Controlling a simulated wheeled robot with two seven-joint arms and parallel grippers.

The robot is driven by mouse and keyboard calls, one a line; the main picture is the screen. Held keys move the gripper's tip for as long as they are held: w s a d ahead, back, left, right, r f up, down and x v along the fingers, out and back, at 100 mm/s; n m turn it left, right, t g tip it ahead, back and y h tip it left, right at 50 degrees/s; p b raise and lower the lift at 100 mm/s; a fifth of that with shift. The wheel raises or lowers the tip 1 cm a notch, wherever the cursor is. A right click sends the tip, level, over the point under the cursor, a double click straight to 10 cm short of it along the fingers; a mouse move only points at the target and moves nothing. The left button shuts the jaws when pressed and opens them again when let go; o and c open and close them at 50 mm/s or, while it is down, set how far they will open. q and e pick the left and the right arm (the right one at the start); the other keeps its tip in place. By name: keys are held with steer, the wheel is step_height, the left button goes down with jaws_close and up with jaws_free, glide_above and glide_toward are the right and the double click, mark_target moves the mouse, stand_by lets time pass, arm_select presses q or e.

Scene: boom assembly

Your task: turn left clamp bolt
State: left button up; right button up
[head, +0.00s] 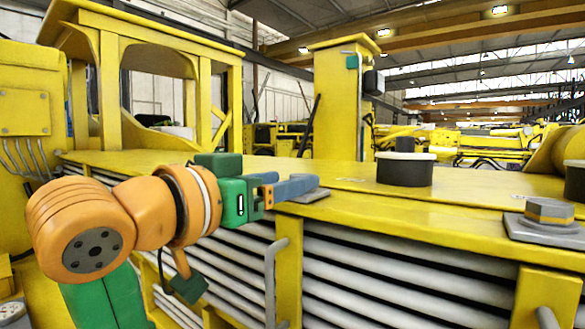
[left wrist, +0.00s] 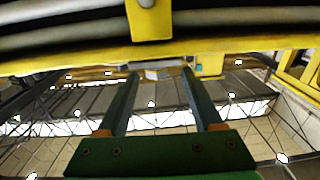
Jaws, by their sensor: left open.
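My left gripper (head: 298,186) reaches in over the edge of the yellow machine top, its blue-grey fingers at a grey clamp plate (head: 314,195). The left clamp bolt itself is hidden behind the fingers in the head view. In the left wrist view the two dark fingers of my left gripper (left wrist: 160,76) stand apart. A grey piece (left wrist: 160,71), seemingly the bolt or its plate, shows between their tips under the yellow edge. I cannot tell whether the fingers touch it. My right gripper is not in view.
Another hex bolt (head: 549,210) sits on a grey plate at the right. A black cylinder with a white rim (head: 405,170) stands on the yellow top (head: 465,197). A grey handle (head: 272,270) rises in front of the slatted side below the gripper. A yellow post (head: 338,105) stands behind.

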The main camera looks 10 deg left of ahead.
mark_target(297, 176)
arm_select(q)
steer(key=x, duration=0.1)
steer(key=p+x, duration=0.1)
steer(key=x, duration=0.1)
steer(key=shift+d+r, duration=0.25)
steer(key=shift+d, duration=0.05)
steer(key=shift+w+d+f, duration=0.15)
steer(key=shift+w+f, duration=0.05)
steer(key=shift+w, duration=0.2)
steer(key=shift+c, duration=0.7)
steer(key=shift+s, duration=0.1)
jaws_close()
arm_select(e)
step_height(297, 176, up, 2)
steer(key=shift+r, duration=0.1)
arm_select(q)
steer(key=shift+h, duration=0.5)
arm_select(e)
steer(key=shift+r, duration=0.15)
